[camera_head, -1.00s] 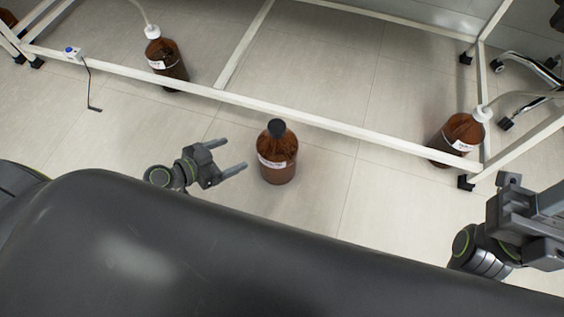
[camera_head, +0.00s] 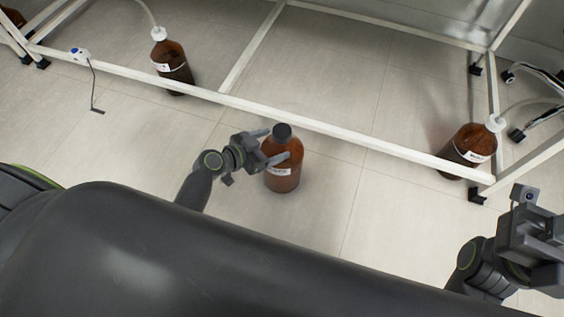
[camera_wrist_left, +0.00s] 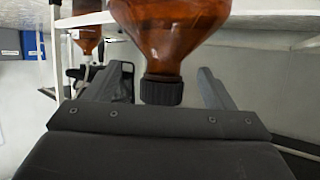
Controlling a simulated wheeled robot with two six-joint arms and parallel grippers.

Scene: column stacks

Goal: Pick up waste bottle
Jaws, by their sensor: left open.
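A brown bottle with a black cap and a white label (camera_head: 283,172) stands upright on the floor in front of the white frame. My left gripper (camera_head: 276,146) is open at the bottle's upper part, with one finger crossing in front of the bottle and the other by its cap. In the left wrist view the brown bottle (camera_wrist_left: 170,30) appears upside down, its black cap (camera_wrist_left: 161,90) between the open fingers. I cannot tell whether the fingers touch it. My right gripper (camera_head: 540,240) is at the right edge, away from the bottle, its fingertips not clearly visible.
A white frame rail (camera_head: 300,122) runs just behind the bottle. Brown bottles with white caps and tubes stand at the back left (camera_head: 172,65) and right (camera_head: 470,148). A chair base (camera_head: 535,125) is at the far right. The floor right of the bottle is clear.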

